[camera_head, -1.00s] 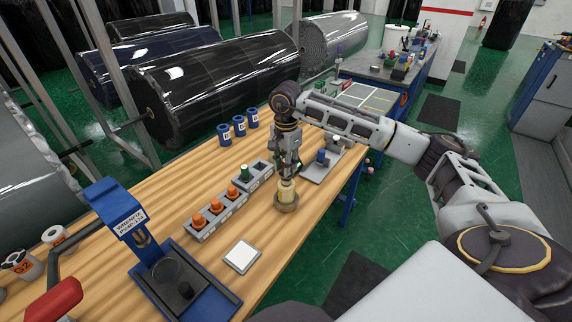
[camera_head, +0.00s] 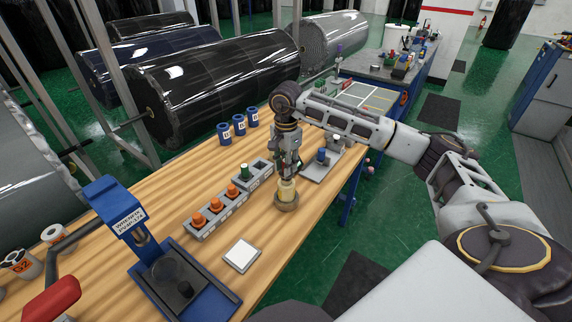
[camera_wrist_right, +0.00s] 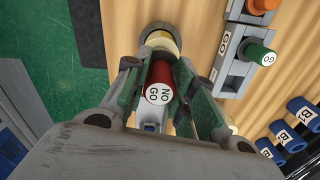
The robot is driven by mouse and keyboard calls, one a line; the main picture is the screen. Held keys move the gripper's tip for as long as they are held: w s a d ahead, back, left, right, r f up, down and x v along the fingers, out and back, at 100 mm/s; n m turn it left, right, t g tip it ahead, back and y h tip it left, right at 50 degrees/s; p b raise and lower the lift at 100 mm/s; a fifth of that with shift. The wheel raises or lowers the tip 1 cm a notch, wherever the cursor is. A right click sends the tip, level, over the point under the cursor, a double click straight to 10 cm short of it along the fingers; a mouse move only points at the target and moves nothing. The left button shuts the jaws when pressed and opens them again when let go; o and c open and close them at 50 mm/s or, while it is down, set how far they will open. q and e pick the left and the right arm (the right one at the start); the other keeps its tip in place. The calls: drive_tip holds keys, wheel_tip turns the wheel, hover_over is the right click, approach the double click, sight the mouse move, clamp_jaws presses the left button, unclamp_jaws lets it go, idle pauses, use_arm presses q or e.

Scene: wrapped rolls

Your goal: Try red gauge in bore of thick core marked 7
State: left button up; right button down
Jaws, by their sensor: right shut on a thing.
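My right gripper (camera_head: 289,168) is shut on the red gauge (camera_wrist_right: 159,82), whose white end reads NO GO in the right wrist view. The gripper points down over a pale yellow core (camera_head: 287,190) standing in a round grey-brown holder (camera_head: 287,203) near the table's front edge. In the right wrist view the cream core (camera_wrist_right: 160,39) lies just beyond the gauge, roughly in line with it. The fingers hide the gauge's lower end, so I cannot tell whether it is in the bore. No number is readable on the core. My left gripper is out of view.
A grey rack holds orange plugs (camera_head: 215,205); a block beside it holds a green GO gauge (camera_head: 245,171). Several blue cores (camera_head: 239,125) stand behind. A blue press (camera_head: 185,287), a white square plate (camera_head: 242,255) and a grey fixture (camera_head: 321,163) are also on the wooden table.

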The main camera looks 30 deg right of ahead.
drive_tip(key=shift+r, duration=0.35)
idle(2.0)
drive_tip(key=shift+f+b, duration=0.55)
idle(2.4)
drive_tip(key=shift+r, duration=0.25)
drive_tip(key=shift+r+p, duration=0.45)
drive_tip(key=shift+r, duration=0.3)
drive_tip(key=shift+r+p, duration=0.6)
drive_tip(key=shift+r, duration=0.55)
drive_tip(key=shift+w, duration=0.1)
